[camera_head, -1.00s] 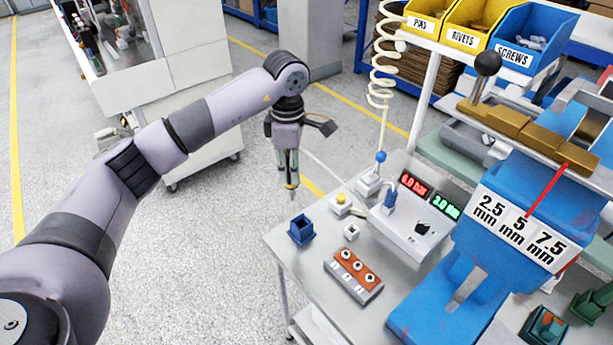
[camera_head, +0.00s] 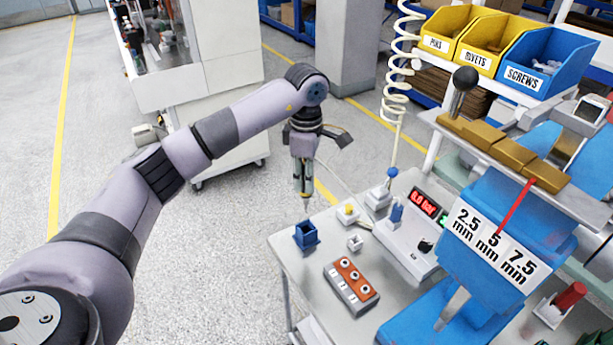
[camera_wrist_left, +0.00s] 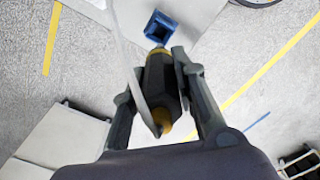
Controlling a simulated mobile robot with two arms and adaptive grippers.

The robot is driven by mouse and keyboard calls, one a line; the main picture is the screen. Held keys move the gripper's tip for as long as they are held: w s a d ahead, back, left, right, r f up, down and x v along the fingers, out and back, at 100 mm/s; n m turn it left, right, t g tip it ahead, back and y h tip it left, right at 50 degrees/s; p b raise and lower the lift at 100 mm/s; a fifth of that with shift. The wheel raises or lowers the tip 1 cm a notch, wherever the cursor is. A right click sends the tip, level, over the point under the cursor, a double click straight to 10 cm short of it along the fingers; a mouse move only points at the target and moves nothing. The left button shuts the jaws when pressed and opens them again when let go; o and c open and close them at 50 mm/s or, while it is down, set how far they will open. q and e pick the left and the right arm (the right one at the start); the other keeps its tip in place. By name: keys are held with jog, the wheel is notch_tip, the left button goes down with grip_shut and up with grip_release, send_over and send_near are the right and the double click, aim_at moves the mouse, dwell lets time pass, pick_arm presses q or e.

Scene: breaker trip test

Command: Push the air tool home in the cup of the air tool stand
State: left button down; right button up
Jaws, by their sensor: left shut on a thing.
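The air tool stand is a small blue square cup (camera_head: 306,236) at the near left corner of the bench. It also shows in the left wrist view (camera_wrist_left: 151,29) at the top, beyond the tool tip. My left gripper (camera_head: 303,182) is shut on the air tool (camera_wrist_left: 161,80), a dark body with yellow ends. The tool hangs about upright, its thin tip pointing down. In the head view the tip appears just above and behind the cup, apart from it. The exact gap is hard to tell. My right gripper is not in view.
An orange-topped block with three round sockets (camera_head: 351,285) and a small white block (camera_head: 355,243) stand near the cup. A grey control box (camera_head: 405,247) with displays is to the right. A coiled cream hose (camera_head: 396,70) hangs behind. A large blue fixture (camera_head: 510,230) fills the right.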

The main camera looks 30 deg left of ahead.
aim_at(306, 202)
pick_arm(q)
jog(key=shift+f+b, duration=0.4)
jog(key=shift+f, duration=0.2)
notch_tip(306, 202, down, 3)
jog(key=shift+f+b, duration=0.15)
jog(key=shift+b, duration=1)
jog(key=shift+f+b, duration=0.4)
jog(key=shift+f, duration=0.2)
jog(key=shift+f+b, duration=1)
jog(key=shift+f+b, duration=1.45)
jog(key=shift+f, duration=0.55)
jog(key=c, duration=1.2)
grip_release()
